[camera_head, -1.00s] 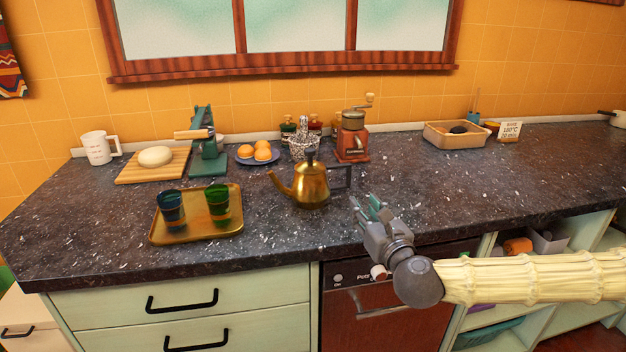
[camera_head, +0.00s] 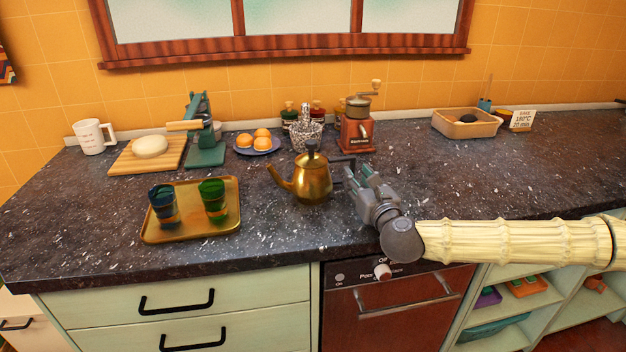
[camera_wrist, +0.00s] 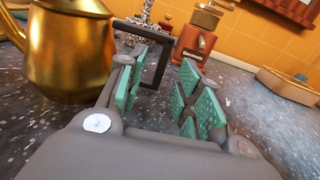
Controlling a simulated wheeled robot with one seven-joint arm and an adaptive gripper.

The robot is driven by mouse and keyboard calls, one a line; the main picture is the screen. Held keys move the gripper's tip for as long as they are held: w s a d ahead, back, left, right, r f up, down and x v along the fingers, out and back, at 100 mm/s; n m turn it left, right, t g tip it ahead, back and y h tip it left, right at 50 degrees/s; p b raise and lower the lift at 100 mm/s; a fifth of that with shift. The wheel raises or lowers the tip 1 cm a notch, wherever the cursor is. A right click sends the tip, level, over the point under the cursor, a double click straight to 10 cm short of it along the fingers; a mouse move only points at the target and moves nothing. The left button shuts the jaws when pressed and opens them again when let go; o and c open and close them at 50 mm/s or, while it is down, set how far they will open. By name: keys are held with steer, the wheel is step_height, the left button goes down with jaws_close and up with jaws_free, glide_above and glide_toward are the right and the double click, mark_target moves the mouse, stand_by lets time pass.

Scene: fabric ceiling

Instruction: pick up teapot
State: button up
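The brass teapot (camera_head: 313,180) stands upright on the dark countertop, its spout to the left and its dark square handle (camera_head: 345,168) to the right. In the wrist view the teapot body (camera_wrist: 68,50) fills the upper left, and its handle (camera_wrist: 158,66) shows just beyond the fingers. My gripper (camera_head: 361,178) is just right of the teapot, close to the handle. In the wrist view my gripper (camera_wrist: 160,92) is open, with green pads apart and nothing held. The handle appears ahead of the gap; I cannot tell whether a finger touches it.
A tray (camera_head: 190,236) with two glasses stands left of the teapot. A beige bin (camera_head: 466,123) is at back right. The counter right of my gripper is clear.

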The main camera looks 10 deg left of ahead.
mark_target(354, 170)
steer(key=shift+p+x, duration=0.3)
steer(key=shift+x, duration=1.9)
steer(key=shift+d, duration=0.15)
jaws_close()
